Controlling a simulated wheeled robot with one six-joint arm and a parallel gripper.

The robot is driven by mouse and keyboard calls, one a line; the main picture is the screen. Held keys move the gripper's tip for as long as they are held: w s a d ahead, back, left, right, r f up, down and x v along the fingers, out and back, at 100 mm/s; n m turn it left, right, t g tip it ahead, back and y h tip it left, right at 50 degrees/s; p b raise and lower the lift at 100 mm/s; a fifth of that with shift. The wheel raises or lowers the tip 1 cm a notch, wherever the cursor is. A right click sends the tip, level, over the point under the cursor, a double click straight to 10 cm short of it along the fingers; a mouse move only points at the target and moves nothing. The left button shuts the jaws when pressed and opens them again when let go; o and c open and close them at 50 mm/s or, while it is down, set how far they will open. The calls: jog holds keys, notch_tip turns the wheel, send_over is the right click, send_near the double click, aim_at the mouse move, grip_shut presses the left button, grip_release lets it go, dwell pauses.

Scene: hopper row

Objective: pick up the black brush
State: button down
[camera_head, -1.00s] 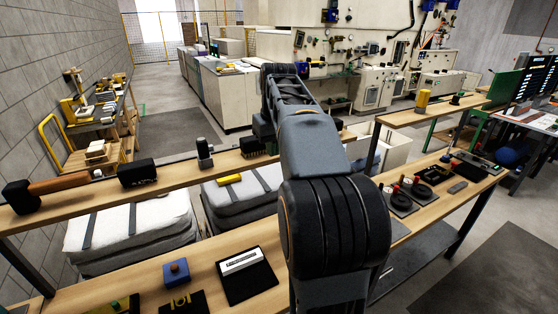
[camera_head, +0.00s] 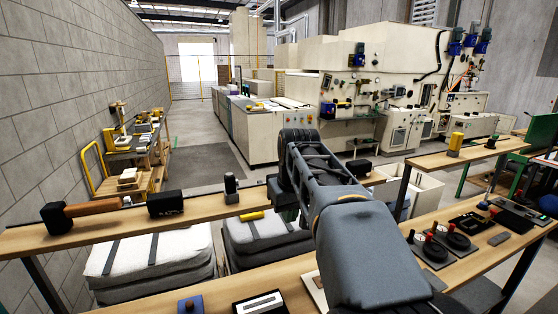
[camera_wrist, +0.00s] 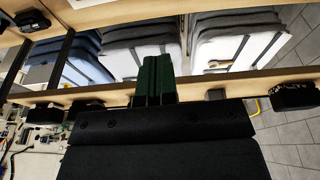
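The shelf with the dark items runs across the head view. My gripper (camera_head: 286,200) is at this shelf, partly hidden behind my arm. In the wrist view my gripper (camera_wrist: 158,62) shows two dark green fingers side by side with hardly any gap, and nothing is seen between them. I cannot make out the black brush for certain. A dark block (camera_head: 359,168) lies on the shelf right of my arm. Low dark items also show left of the fingers in the wrist view. The shelf part behind my gripper is hidden.
A mallet (camera_head: 82,213), a black block with lettering (camera_head: 165,203) and a small dark cylinder (camera_head: 231,188) stand on the upper shelf (camera_head: 130,222) left of my gripper. Grey padded stacks (camera_head: 150,255) lie below. A lower shelf holds round parts (camera_head: 440,243) at right.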

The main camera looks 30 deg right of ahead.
jog(key=s+a+f+n+t, duration=0.1)
jog(key=s+a+f+t, duration=0.1)
jog(key=s+a+f, duration=0.7)
jog(key=a+f, duration=0.4)
jog(key=shift+f+n, duration=0.3)
jog(key=shift+f, duration=0.05)
jog(key=shift+w, duration=0.1)
